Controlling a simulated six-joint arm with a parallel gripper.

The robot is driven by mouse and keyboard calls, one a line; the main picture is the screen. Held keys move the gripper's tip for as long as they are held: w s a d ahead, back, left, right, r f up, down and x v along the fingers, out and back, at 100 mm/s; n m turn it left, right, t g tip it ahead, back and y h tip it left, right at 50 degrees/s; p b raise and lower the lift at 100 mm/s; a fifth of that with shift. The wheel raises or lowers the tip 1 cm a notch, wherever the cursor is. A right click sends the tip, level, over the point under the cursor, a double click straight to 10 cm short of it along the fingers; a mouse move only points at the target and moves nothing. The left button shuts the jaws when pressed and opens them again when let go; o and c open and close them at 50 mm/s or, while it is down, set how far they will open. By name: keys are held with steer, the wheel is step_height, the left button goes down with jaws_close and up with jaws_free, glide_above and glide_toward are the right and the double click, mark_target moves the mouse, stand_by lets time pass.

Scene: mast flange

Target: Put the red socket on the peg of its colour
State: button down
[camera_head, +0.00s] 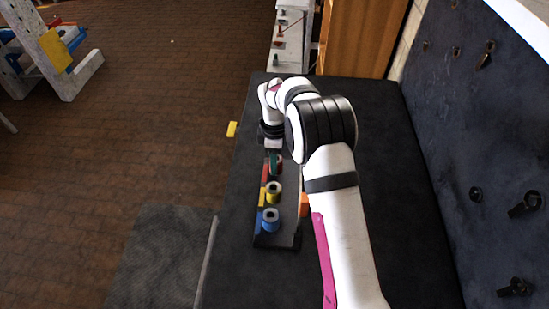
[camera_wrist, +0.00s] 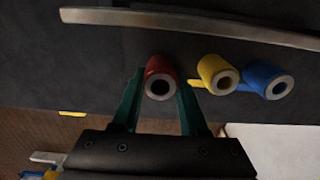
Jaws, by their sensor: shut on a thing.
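The red socket (camera_wrist: 160,64) is a short hollow cylinder. In the wrist view it sits between the two teal fingers of my gripper (camera_wrist: 160,80), which is shut on it. In the head view my gripper (camera_head: 276,163) is at the far end of a row of sockets on a dark rack (camera_head: 275,241). The fingers mostly hide the red socket there. I cannot tell whether it still touches the rack. I cannot make out a red peg in either view.
The yellow socket (camera_head: 274,188) and blue socket (camera_head: 271,214) stand beside it on the rack, close to my fingers. A yellow block (camera_head: 232,129) is at the table's left edge. A dark panel (camera_head: 480,130) with fittings rises at right.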

steer(key=shift+f, duration=0.95)
steer(key=shift+c, duration=1.8)
jaws_free()
step_height(320, 180, up, 16)
steer(key=shift+f, duration=0.15)
